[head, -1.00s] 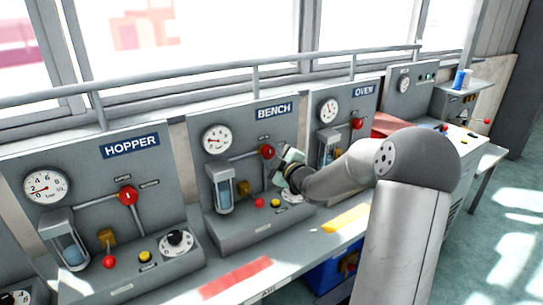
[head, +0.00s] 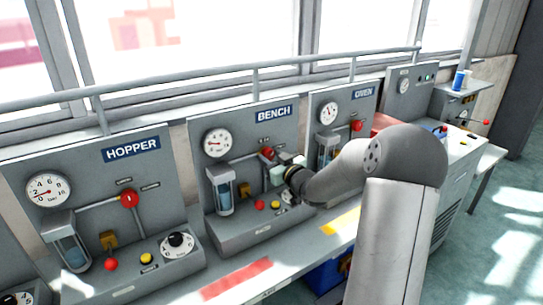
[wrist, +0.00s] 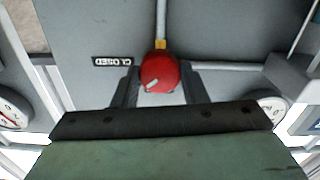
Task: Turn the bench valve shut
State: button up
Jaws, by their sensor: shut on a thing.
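The bench valve is a round red knob (head: 267,153) on the grey panel under the BENCH sign (head: 274,114). In the wrist view the red knob (wrist: 158,70) sits between the two dark fingers of my gripper (wrist: 159,82), which is shut on it. A pale mark shows on the knob's face, toward its lower left. A CLOSED label (wrist: 113,61) is left of the knob in that view. In the head view my gripper (head: 277,165) reaches the knob from the right and hides part of the panel.
The bench panel also carries a gauge (head: 217,143), a sight glass (head: 223,192) and small red and yellow buttons. The HOPPER panel (head: 133,149), with its own red valve, is to the left. The OVEN panel (head: 363,93) is close behind my arm. A rail runs above the panels.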

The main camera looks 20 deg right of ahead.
jog(key=m+p, duration=0.1)
jog(key=m, duration=0.3)
jog(key=shift+m+p, duration=0.3)
jog(key=shift+p, duration=0.1)
jog(key=shift+m+p, duration=0.65)
jog(key=shift+m, duration=0.95)
jog(key=shift+f, duration=0.1)
jog(key=o, duration=1)
jog(key=shift+s, duration=0.1)
jog(key=s, duration=0.5)
jog(key=s+d+b, duration=0.1)
jog(key=s, duration=0.5)
jog(key=s+d+b, duration=0.1)
jog(key=s, duration=0.5)
jog(key=shift+s+d, duration=0.1)
jog(key=shift+d, duration=0.1)
